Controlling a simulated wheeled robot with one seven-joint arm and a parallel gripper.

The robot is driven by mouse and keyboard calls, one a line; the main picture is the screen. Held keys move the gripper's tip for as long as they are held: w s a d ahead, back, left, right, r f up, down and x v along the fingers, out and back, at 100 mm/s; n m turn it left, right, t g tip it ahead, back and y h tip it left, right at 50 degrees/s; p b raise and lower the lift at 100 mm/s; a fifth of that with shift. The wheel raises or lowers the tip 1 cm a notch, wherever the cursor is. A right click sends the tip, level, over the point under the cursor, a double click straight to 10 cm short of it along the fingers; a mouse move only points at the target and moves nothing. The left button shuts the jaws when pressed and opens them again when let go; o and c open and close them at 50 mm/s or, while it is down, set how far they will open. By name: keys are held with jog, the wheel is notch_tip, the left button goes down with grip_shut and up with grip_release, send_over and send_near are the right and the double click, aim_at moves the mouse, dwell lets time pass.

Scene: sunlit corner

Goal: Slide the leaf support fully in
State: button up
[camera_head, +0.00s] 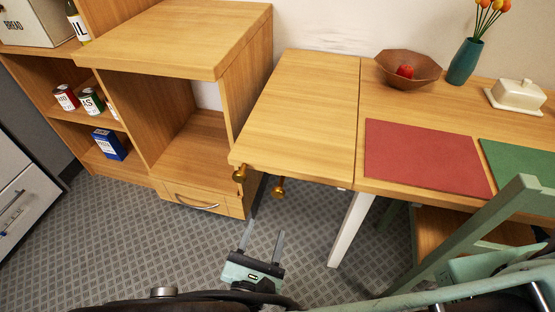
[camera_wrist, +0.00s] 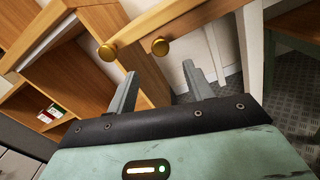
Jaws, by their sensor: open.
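The wooden table leaf (camera_head: 300,105) lies level at the left end of the table. Two round brass knobs show beneath its front edge, a left one (camera_head: 239,174) and a right one (camera_head: 278,189). In the wrist view the left knob (camera_wrist: 108,51) and right knob (camera_wrist: 160,46) show beyond my fingers. The support bars behind them are mostly hidden, so I cannot tell how far out either stands. My gripper (camera_head: 263,231) is open and empty, below and in front of the knobs, with its fingers pointing toward them. It also shows in the wrist view (camera_wrist: 160,70).
A wooden shelf unit (camera_head: 180,35) with a drawer stands close on the left. A white table leg (camera_head: 351,230) and a green chair (camera_head: 430,250) stand on the right. A bowl (camera_head: 408,68), vase (camera_head: 464,62) and red mat (camera_head: 425,157) rest on the table.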

aim_at(281, 184)
jog(key=p+x, duration=0.1)
jog(key=x, duration=1.3)
grip_shut()
jog(key=shift+d, duration=0.1)
